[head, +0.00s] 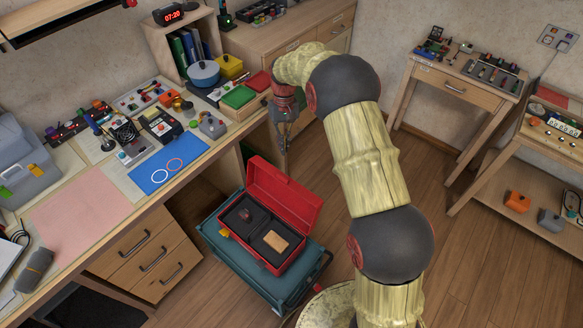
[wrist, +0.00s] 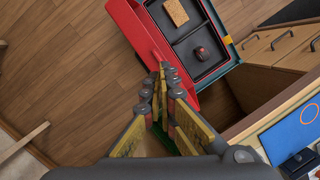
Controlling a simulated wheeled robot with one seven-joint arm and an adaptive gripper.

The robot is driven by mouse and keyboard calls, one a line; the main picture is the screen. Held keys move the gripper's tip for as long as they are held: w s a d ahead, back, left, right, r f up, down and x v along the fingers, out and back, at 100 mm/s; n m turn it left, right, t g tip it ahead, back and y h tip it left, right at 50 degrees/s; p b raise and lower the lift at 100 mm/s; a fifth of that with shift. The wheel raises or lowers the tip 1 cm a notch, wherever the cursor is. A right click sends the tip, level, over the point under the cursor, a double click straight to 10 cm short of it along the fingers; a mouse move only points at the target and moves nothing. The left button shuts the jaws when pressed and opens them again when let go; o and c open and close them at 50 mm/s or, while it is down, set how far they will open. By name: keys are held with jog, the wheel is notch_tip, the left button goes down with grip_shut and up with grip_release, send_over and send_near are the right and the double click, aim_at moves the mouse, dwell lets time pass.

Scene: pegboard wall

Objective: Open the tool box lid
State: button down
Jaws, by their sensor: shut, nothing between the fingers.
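The red tool box (head: 262,262) stands on a teal case, with its lid (head: 285,195) raised upright along the back edge and its inside uncovered. The wrist view shows the open box (wrist: 213,68) and the lid (wrist: 138,32) standing along its side. Inside are two dark compartments, one with a tan block (head: 276,242) and one with a small dark red item (head: 244,214). My gripper (head: 284,150) is shut and empty, just beyond the lid's upper edge in the head view. In the wrist view its fingertips (wrist: 163,72) are close to the lid's end; contact cannot be told.
The teal case (head: 222,243) sits on the wooden floor beside the desk drawers (head: 148,252). The desk on the left holds a blue mat (head: 168,168), electronics and a grey case (head: 25,165). Open floor (head: 480,265) lies to the right.

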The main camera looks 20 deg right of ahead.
aim_at(289, 177)
jog(key=f+m+t+b, duration=0.1)
jog(key=f+m, duration=0.3)
jog(key=f, duration=0.1)
jog(key=d+f+m+t+h+b, duration=0.1)
jog(key=f+m+b, duration=0.1)
jog(key=f+m, duration=0.1)
jog(key=d+f+m+t+b, duration=0.1)
jog(key=f+m, duration=0.3)
jog(key=f, duration=0.2)
jog(key=shift+s+f+m+h, duration=0.2)
jog(key=shift+f+m+h, duration=0.1)
jog(key=shift+f+h, duration=0.1)
jog(key=shift+s+a+r+b, duration=0.15)
jog(key=shift+a+r+b, duration=0.05)
jog(key=shift+b, duration=0.1)
jog(key=s+a, duration=0.1)
jog(key=s+a+r+p, duration=0.1)
jog(key=a, duration=0.1)
jog(key=s+a+p, duration=0.1)
jog(key=shift+a+r, duration=0.15)
jog(key=shift+r, duration=0.05)
